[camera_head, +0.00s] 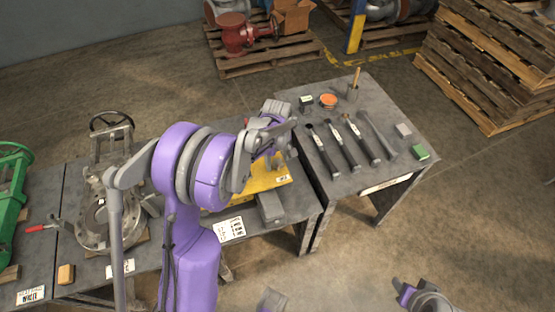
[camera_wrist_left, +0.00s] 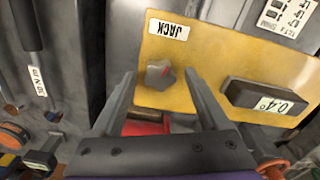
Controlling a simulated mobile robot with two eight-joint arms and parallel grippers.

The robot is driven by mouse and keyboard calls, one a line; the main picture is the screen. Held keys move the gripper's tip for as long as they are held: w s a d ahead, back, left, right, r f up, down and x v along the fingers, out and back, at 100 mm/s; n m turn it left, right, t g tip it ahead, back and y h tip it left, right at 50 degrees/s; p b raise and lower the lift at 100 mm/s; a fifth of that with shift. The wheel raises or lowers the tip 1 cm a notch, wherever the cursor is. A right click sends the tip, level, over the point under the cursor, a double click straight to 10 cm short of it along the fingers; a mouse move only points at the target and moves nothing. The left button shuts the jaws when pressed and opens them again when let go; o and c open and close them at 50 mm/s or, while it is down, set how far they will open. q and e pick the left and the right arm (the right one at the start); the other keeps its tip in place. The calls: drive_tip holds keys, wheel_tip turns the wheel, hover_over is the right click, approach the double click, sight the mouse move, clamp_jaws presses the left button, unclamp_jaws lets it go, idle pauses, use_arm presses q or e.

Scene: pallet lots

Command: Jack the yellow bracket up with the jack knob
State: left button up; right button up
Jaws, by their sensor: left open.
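The yellow bracket (camera_head: 270,176) lies on the grey table, partly hidden by my left arm in the head view. In the left wrist view the yellow bracket (camera_wrist_left: 225,55) fills the upper middle. My right gripper (camera_head: 425,297) is at the lower right of the head view, cut off by the frame, away from the tables.
A dark gauge reading 0.4° (camera_wrist_left: 264,101) sits on the bracket beside the knob. The right-hand table (camera_head: 350,180) holds several long-handled tools, an orange roll (camera_head: 328,101) and small blocks. A flanged valve (camera_head: 100,210) stands left of my arm. Pallets (camera_head: 490,65) are behind.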

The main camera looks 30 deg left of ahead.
use_arm(q)
clamp_jaws()
idle(0.3)
drive_tip(key=shift+m, duration=0.3)
drive_tip(key=m+b, duration=0.1)
drive_tip(key=m, duration=0.1)
drive_tip(key=shift+m, duration=0.3)
drive_tip(key=m+b, duration=0.1)
drive_tip(key=m, duration=0.1)
drive_tip(key=shift+m, duration=0.3)
drive_tip(key=m+b, duration=0.1)
drive_tip(key=m, duration=0.5)
drive_tip(key=shift+d+m, duration=0.1)
drive_tip(key=shift+m, duration=0.2)
